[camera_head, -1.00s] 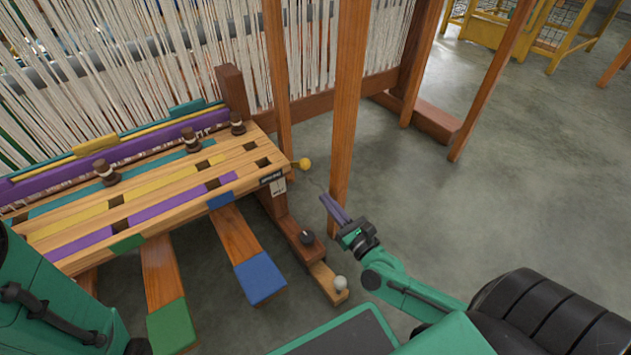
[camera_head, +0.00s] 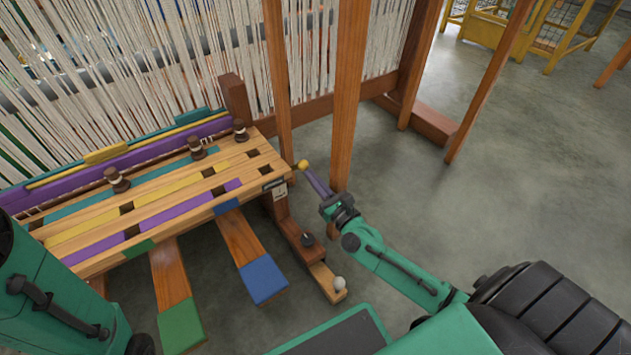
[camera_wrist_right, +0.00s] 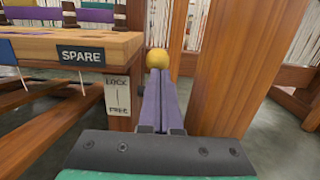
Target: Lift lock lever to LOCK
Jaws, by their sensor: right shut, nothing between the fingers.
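The lock lever shows as a yellow ball knob (camera_head: 303,165) at the right end of the wooden bench. In the right wrist view the knob (camera_wrist_right: 157,60) sits just beyond my fingertips. A pale plate (camera_wrist_right: 118,96) with LOCK above and FREE below is on the post left of it. The lever's shaft is hidden, so I cannot tell its setting. My right gripper (camera_head: 306,170) is shut and empty, its purple fingers (camera_wrist_right: 158,78) pointing at the knob. The tips are at or very near it; I cannot tell if they touch. My left gripper is out of view.
A wooden upright (camera_head: 348,100) stands close to the right of the knob. A SPARE label (camera_wrist_right: 81,56) is on the bench edge. Green (camera_head: 181,326) and blue (camera_head: 262,279) pedals lie below. Open concrete floor (camera_head: 500,200) is at the right.

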